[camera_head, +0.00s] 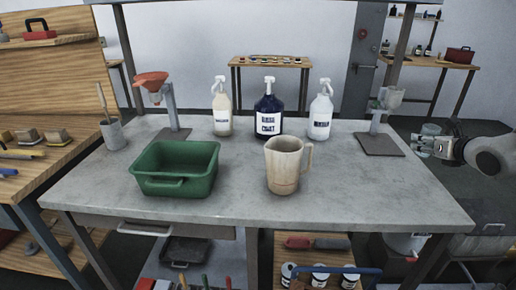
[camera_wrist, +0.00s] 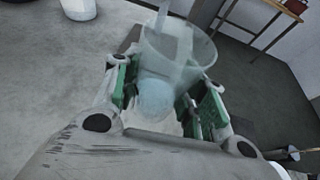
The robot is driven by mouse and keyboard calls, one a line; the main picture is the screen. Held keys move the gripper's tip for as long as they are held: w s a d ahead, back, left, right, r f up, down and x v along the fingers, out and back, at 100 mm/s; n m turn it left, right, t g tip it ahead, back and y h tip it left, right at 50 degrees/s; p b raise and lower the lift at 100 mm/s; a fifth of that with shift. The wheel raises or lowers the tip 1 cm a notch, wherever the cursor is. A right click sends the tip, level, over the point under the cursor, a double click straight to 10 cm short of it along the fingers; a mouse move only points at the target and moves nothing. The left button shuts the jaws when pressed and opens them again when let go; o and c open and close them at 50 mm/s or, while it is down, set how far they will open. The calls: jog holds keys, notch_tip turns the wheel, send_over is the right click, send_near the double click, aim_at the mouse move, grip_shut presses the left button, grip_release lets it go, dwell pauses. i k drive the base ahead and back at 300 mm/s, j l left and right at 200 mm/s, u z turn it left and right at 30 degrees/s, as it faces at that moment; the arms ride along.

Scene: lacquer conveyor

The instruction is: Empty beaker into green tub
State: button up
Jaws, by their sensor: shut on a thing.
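A translucent, pale beaker (camera_wrist: 190,50) sits between my two fingers with green pads in the wrist view. My gripper (camera_wrist: 160,100) is shut on it. In the head view my gripper (camera_head: 420,145) is by the right edge of the bench, where the beaker is too small to make out clearly. The green tub (camera_head: 178,185) stands on the left half of the bench, open side up, far to the left of my gripper. Its inner floor is largely hidden by its front wall.
A beige jug (camera_head: 285,170) stands mid-bench. Three spray bottles, white (camera_head: 222,108), dark blue (camera_head: 268,112) and white (camera_head: 320,112), line the back. A stand with an orange funnel (camera_head: 151,80) is behind the tub. Another stand (camera_head: 380,144) with a pale cup-like piece is near my gripper.

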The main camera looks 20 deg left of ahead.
aim_at(175, 169)
jog(key=k+j, duration=0.25)
jog(key=j, duration=0.15)
jog(key=k+j, duration=0.2)
jog(key=j, duration=0.25)
jog(key=k+j+z, duration=0.1)
jog(key=k+j, duration=0.15)
jog(key=j, duration=0.15)
jog(key=k+j, duration=0.2)
jog(key=j, duration=0.2)
jog(key=i+j, duration=0.1)
jog(key=j, duration=0.2)
jog(key=i+j, duration=0.1)
jog(key=j, duration=0.2)
